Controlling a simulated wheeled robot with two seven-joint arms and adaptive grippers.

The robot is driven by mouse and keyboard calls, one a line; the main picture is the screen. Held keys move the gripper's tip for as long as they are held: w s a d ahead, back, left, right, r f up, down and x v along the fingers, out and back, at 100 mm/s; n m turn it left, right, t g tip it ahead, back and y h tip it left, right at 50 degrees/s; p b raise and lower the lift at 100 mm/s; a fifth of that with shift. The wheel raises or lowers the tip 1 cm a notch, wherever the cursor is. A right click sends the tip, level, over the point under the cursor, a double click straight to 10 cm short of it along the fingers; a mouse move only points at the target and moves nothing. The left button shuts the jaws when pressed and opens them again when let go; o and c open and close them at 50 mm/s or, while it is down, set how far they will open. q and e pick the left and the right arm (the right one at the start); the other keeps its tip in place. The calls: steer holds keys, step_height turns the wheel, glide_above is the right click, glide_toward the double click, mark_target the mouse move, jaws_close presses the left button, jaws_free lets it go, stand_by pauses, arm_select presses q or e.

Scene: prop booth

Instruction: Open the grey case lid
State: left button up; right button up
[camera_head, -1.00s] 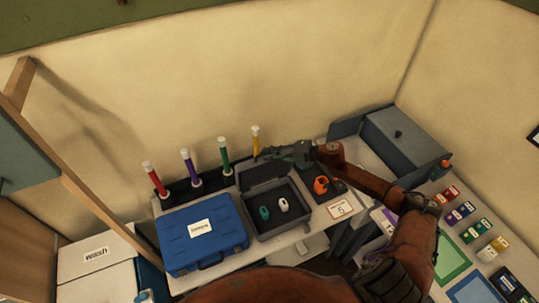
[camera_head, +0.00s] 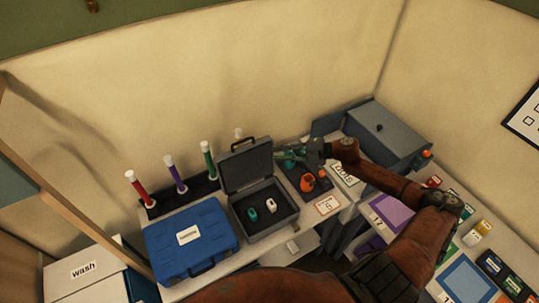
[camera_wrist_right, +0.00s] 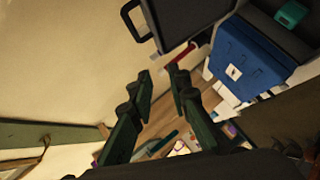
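The grey case (camera_head: 290,222) stands on the table, and its lid (camera_head: 246,168) is raised, about upright at the back edge. The lid's dark handle (camera_head: 245,142) is at its top. A teal piece (camera_head: 252,214) and a white piece (camera_head: 271,205) lie inside the case. My right gripper (camera_head: 282,157) is just right of the lid and looks apart from it. In the right wrist view its fingers (camera_wrist_right: 161,80) are spread with nothing between them, and the lid (camera_wrist_right: 185,18) with its handle shows beyond. My left gripper is not in view.
A blue case (camera_head: 190,255) stands left of the grey one. Upright red (camera_head: 138,190), purple and green tubes stand behind. An orange item (camera_head: 307,182) sits right of the case. A larger grey box (camera_head: 385,135) is at the back right. Bare wall lies behind.

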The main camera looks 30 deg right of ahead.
steer(key=shift+s+d+r, duration=0.15)
steer(key=shift+s+d, duration=0.15)
steer(key=shift+c, duration=0.2)
